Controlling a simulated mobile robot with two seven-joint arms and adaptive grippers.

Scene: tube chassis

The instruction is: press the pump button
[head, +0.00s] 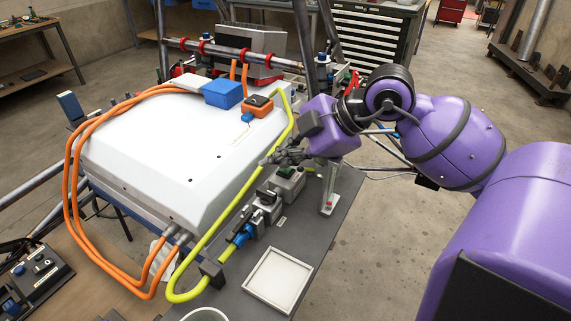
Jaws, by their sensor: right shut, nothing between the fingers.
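My right arm comes in from the right, and its dark gripper (268,159) points left above the near right edge of the white housing. The fingers are shut and look empty. A small grey box with a green top (286,173) sits on the dark bench plate just below and right of the fingertips. It may carry the pump button, but the button itself is too small to make out. The fingertips appear apart from this box. A grey and black unit with a blue fitting (243,236) stands nearer, joined to the yellow-green hose. My left gripper is not in view.
The large white housing (175,150) fills the left middle, with orange cables (70,190) and a yellow-green hose (212,235) around it. An empty white tray (278,281) lies on the dark bench plate (318,225). Frame tubes rise behind the housing. Open floor lies right.

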